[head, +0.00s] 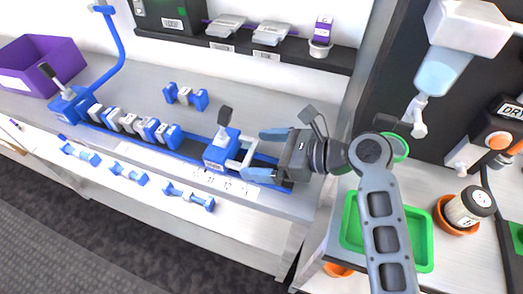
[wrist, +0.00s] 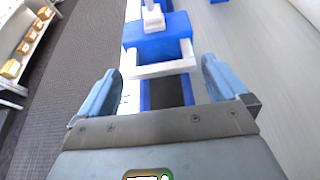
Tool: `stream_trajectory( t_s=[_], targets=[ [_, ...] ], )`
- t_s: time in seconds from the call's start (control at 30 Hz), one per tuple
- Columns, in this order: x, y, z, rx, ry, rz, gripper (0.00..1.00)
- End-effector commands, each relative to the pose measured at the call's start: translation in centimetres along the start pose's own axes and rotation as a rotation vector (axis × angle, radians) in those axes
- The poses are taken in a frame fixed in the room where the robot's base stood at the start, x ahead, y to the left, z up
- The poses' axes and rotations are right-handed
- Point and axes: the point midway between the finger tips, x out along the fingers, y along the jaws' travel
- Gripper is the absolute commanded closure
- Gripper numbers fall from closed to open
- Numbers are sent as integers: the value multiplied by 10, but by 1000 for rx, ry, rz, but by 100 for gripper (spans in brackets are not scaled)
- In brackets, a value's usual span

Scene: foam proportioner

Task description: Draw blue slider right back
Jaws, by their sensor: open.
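The blue slider (head: 219,153) sits on the right part of a long blue rail on the workbench. A dark lever tops it, and a white U-shaped handle (head: 246,152) sticks out from its right side. In the wrist view the slider (wrist: 158,38) is straight ahead, with the crossbar of its white handle (wrist: 160,70) nearest me. My gripper (head: 256,154) comes in from the right and is open. Its blue fingers (wrist: 160,80) stand on either side of the handle, with a gap to each end of the bar. Part of the rail is hidden beneath my gripper.
Several blue and white blocks (head: 130,123) sit on the rail left of the slider. A blue post fitting (head: 70,103) stands at its left end. Loose blue pieces (head: 186,96) lie behind. A green tray (head: 417,240) is at the right. Bare bench shows behind the rail.

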Motion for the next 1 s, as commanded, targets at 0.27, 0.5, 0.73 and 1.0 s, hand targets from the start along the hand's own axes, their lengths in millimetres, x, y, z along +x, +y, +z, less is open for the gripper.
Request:
stream_trajectory(
  t_s=[0.27, 0.5, 0.73, 1.0],
  targets=[
    [5, 0, 0, -1, 0, 1, 0],
    [4, 0, 0, 0, 0, 1, 15],
    [4, 0, 0, 0, 0, 1, 37],
    [4, 0, 0, 0, 0, 1, 63]
  ],
)
